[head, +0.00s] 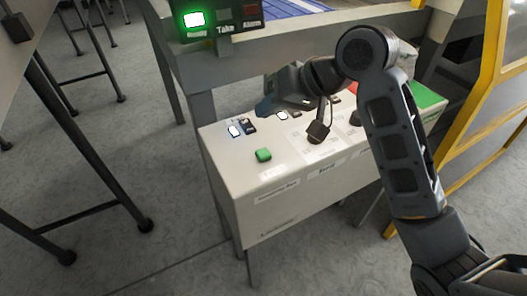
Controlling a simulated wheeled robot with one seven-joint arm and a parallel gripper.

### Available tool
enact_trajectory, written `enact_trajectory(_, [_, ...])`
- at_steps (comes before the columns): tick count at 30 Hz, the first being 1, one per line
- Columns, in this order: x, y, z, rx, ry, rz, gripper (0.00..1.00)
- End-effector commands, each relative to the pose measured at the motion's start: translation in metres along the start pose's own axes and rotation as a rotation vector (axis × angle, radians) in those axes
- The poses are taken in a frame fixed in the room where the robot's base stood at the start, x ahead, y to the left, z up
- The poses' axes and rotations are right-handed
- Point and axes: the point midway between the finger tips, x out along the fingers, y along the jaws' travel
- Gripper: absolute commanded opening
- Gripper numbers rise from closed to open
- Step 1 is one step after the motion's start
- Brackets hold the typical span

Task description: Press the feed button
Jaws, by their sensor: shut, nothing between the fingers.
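A pale control box (232,185) stands on legs in the middle of the head view. Its top carries a green button (263,155) near the front left edge and a lit white button (234,131) at the back left. Another lit white button (282,115) sits just right of my gripper's tip. The labels are too small to read, so I cannot tell which is the feed button.
A black joystick-like knob (319,132) stands up from the panel. A yellow frame (490,85) stands at the right. Dark table legs (85,150) are on the left.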

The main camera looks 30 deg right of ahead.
Motion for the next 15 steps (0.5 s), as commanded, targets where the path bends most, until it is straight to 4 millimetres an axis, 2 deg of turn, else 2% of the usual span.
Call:
enact_trajectory(8, [0.011,0.009,0.008,0.001,0.001,0.0,0.0])
enact_trajectory(15, [0.031,0.024,0.023,0.0,0.002,0.0,0.0])
